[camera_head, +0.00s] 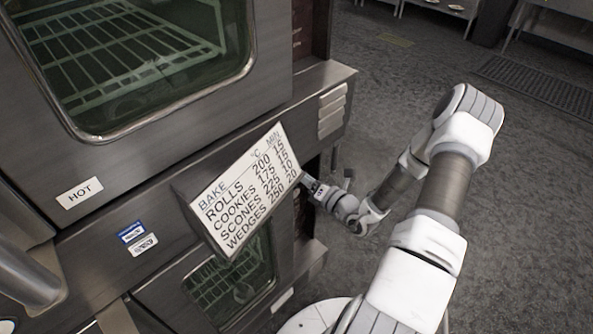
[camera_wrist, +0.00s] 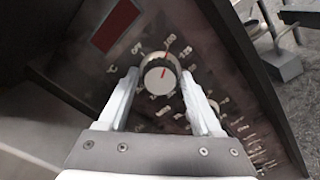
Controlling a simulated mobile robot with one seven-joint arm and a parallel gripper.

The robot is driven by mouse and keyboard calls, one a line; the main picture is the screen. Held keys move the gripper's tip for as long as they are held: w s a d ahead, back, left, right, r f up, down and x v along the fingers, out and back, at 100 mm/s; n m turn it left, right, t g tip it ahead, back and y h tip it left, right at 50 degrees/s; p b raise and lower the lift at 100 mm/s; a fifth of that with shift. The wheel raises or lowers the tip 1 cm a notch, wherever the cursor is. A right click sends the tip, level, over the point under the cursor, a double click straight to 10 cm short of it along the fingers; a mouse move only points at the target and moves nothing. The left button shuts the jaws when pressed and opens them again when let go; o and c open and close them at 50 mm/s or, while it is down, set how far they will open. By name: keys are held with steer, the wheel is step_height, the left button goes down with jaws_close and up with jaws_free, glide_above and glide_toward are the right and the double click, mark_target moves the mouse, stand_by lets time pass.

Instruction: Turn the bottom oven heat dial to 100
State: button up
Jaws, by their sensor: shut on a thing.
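The bottom oven heat dial (camera_wrist: 160,76) is a round knob with a pale face and a red mark, on a dark panel (camera_wrist: 100,70) in the wrist view. Printed markings ring it, with OFF at upper left and what looks like 100 just above. The red mark points up and slightly right, roughly toward that number; the exact setting is too small to tell. My gripper (camera_wrist: 161,72) is shut on the dial, one finger on each side. In the head view my gripper (camera_head: 312,187) reaches the oven's right side, and the dial is hidden.
A bake chart sign (camera_head: 240,192) stands out from the oven front, left of my gripper. The upper oven (camera_head: 265,85) has a large glass door; the lower oven window (camera_head: 232,290) is below the sign. Grey floor (camera_head: 400,85) lies open to the right.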

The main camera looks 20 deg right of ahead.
steer(key=o, duration=1.2)
steer(key=shift+c, duration=0.2)
steer(key=shift+s, duration=0.1)
steer(key=p+v, duration=0.1)
steer(key=v, duration=1.6)
steer(key=shift+s, duration=0.15)
